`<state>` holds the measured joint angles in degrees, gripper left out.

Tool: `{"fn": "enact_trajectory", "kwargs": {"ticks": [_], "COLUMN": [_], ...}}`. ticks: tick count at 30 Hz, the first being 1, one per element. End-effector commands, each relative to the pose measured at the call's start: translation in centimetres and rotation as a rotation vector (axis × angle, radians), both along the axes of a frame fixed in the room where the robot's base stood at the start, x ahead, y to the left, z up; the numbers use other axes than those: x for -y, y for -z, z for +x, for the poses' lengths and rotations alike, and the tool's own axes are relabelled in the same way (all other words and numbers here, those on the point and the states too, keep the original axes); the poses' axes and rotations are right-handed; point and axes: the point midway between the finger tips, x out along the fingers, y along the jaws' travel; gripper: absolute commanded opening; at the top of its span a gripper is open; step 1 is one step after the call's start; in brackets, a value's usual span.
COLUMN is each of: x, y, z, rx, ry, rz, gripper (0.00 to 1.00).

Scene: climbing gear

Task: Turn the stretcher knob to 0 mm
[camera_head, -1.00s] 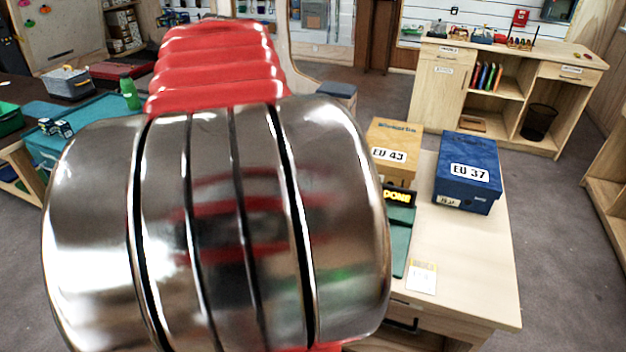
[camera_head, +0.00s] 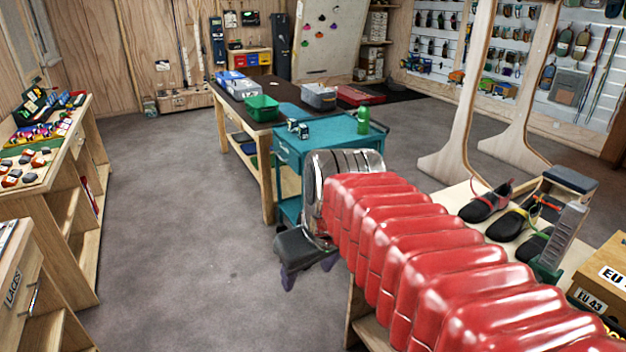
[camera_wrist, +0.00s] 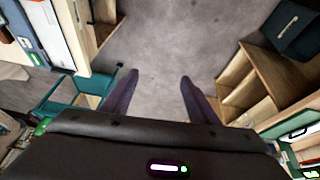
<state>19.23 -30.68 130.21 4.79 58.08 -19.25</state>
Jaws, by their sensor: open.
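I cannot pick out the stretcher knob or its scale in either view. On the bench at the right of the head view, dark climbing shoes (camera_head: 486,203) stand near an upright grey piece (camera_head: 563,236) on a green base; whether this belongs to the stretcher I cannot tell. My red-sleeved arm covers part of that bench. My gripper (camera_head: 309,276) hangs past the bench's left end, over the floor, apart from the shoes. In the wrist view my gripper (camera_wrist: 158,82) has its two dark fingers spread, with only grey floor between them.
A teal cart (camera_head: 326,140) with a green bottle (camera_head: 363,120) stands just behind my gripper. A dark-topped table (camera_head: 262,120) is beyond it. A wooden counter (camera_head: 68,165) stands at left. A shoe box (camera_head: 605,275) sits at lower right. The floor at centre left is clear.

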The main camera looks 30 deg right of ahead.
Motion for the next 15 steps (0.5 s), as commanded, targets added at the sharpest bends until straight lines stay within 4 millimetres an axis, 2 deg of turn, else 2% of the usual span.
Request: {"fn": "enact_trajectory", "kwargs": {"ticks": [1, 6, 15], "x": [-1.3, -4.4, -7.2], "y": [0.3, 1.5, 2.8], "z": [-0.3, -1.4, -2.7], "rx": [0.011, 0.041, 0.071], "ry": [-0.012, -0.023, -0.033], "rz": [0.001, 0.011, 0.027], "gripper": [0.54, 0.54, 0.54]}}
